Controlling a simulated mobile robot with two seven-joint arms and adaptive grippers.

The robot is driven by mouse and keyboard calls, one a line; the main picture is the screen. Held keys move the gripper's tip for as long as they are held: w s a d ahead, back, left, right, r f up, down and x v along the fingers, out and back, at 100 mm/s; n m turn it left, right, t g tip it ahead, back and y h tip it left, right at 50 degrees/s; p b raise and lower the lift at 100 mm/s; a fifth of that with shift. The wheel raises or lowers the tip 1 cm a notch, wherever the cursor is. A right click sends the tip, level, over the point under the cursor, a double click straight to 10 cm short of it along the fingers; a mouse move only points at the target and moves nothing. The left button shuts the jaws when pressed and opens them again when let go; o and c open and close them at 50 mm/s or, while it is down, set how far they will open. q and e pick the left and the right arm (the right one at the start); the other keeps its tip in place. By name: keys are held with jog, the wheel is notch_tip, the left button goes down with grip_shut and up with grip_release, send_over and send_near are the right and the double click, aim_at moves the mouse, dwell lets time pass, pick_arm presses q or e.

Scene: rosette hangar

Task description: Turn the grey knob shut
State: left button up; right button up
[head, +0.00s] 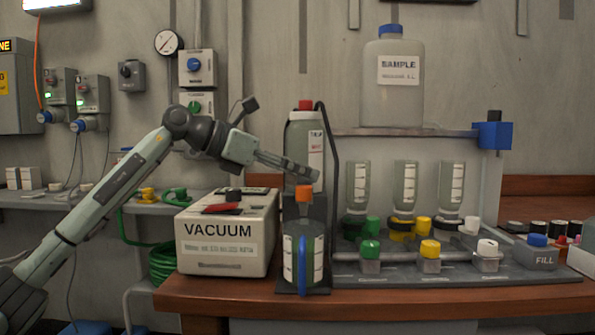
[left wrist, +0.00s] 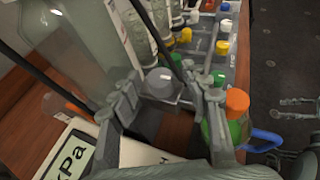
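The grey knob (left wrist: 160,80) shows in the left wrist view as a round grey top on a darker block. It lies between the two fingers of my left gripper (left wrist: 160,95), which stand apart on either side of it. I cannot tell whether either finger touches it. In the head view my left gripper (head: 316,174) reaches right over the vacuum box (head: 225,250), just above the orange cap (head: 303,193) of a jug. The knob cannot be made out there; the gripper seems to cover it.
A tall bottle with a red cap (head: 305,104) and black hose stands behind the gripper. The jug with a blue handle (head: 302,264) stands in front. A manifold (head: 400,280) with green, yellow and white knobs is to the right. A sample container (head: 392,100) stands on a shelf.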

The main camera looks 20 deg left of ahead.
pick_arm(q)
jog(key=shift+a, duration=0.1)
jog(key=shift+v, duration=3.95)
jog(key=shift+r, duration=0.1)
